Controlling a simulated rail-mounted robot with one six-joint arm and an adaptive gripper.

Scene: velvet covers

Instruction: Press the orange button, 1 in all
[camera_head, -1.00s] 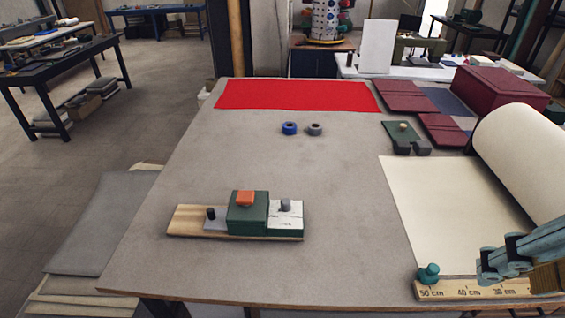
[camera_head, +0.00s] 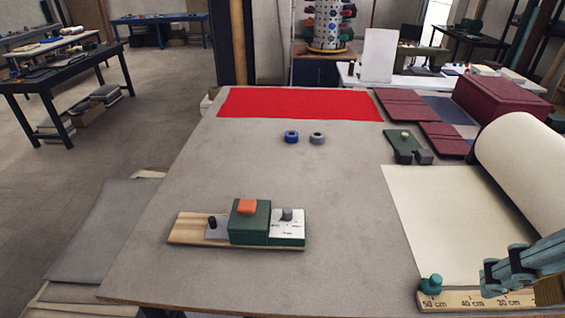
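The orange button (camera_head: 247,206) sits on top of a green box (camera_head: 249,225), on a wooden board (camera_head: 187,230) at the front left of the table. A black knob (camera_head: 212,221) on a grey plate is to its left, and a grey knob (camera_head: 287,213) on a white-topped block is to its right. Part of my arm, teal, shows at the lower right edge, above the ruler and far to the right of the button. My gripper's fingertips cannot be made out there, so whether it is open or shut does not show. Nothing touches the button.
A cream roll (camera_head: 516,160) lies partly unrolled on the right, with a wooden ruler (camera_head: 470,301) and teal knob (camera_head: 431,284) in front. A red cloth (camera_head: 300,103), blue ring (camera_head: 291,137) and grey ring (camera_head: 317,138) lie farther back. The table's middle is clear.

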